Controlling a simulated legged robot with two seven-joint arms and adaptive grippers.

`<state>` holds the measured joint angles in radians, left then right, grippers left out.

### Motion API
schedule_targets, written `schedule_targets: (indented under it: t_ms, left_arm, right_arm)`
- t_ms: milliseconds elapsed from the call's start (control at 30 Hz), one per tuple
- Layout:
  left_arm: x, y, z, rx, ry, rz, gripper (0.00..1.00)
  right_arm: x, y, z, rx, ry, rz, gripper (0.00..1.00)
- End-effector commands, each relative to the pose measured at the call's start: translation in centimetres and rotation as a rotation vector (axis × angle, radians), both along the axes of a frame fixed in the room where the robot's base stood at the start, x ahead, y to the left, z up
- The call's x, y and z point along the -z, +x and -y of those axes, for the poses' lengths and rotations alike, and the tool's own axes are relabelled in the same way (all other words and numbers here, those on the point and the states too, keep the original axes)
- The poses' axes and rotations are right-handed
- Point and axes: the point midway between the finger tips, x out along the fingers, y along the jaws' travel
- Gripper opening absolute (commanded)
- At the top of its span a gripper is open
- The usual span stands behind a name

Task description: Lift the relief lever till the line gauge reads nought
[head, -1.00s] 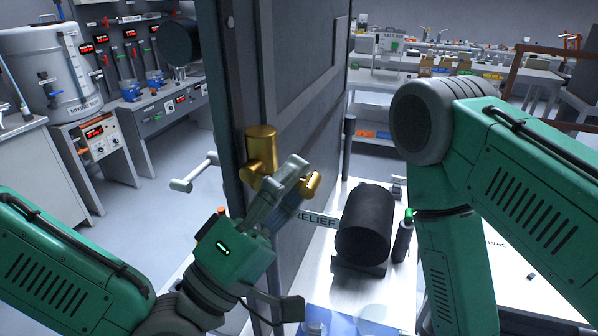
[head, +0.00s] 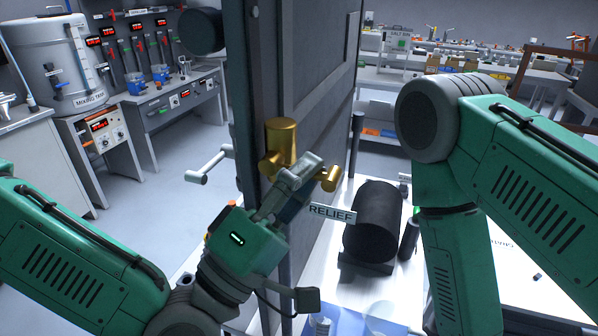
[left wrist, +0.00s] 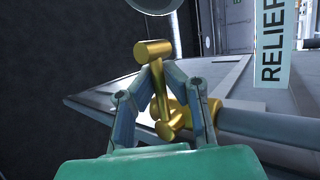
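A brass relief valve (head: 281,142) shows just above my left gripper (head: 300,172) in the head view, beside a tall dark panel. A white RELIEF tag (head: 332,213) hangs to its lower right and also shows in the left wrist view (left wrist: 270,45). In the left wrist view, the brass lever (left wrist: 152,52), a thin shaft with a crossbar, stands between the two fingers of my left gripper (left wrist: 161,72). The fingers close around the shaft below the crossbar. My right gripper is out of view. I cannot make out a line gauge reading.
The tall dark panel (head: 315,85) stands close to my left gripper. A black cylinder (head: 372,225) lies on the white bench to the right. A grey pipe (left wrist: 260,124) runs right from the brass fitting. A mixing tank (head: 62,65) stands far left.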

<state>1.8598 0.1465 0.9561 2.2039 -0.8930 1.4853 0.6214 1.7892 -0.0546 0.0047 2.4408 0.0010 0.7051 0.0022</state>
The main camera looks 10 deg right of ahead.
Motion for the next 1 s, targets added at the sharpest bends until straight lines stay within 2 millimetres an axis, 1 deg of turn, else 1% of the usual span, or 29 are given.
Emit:
schedule_targets:
  t_ms: [33, 267, 467, 800, 1000]
  left_arm:
    - [0.2, -0.5, 0.3, 0.015, 0.002, -0.005, 0.00]
    - [0.0, -0.6, 0.3, 0.017, -0.027, -0.024, 0.00]
    - [-0.3, -0.6, 0.3, 0.019, -0.087, -0.062, 0.00]
    - [-1.7, -0.5, 0.0, 0.020, -0.288, -0.194, 0.00]
    - [-2.5, -0.3, -0.3, 0.019, -0.394, -0.262, 0.00]
  right_arm:
    - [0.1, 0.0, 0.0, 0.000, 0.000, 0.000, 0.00]
    - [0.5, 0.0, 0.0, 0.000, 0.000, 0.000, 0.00]
    - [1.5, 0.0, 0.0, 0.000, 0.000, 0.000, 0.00]
    - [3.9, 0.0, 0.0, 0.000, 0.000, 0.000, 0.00]
    - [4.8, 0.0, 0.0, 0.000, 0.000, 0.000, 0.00]
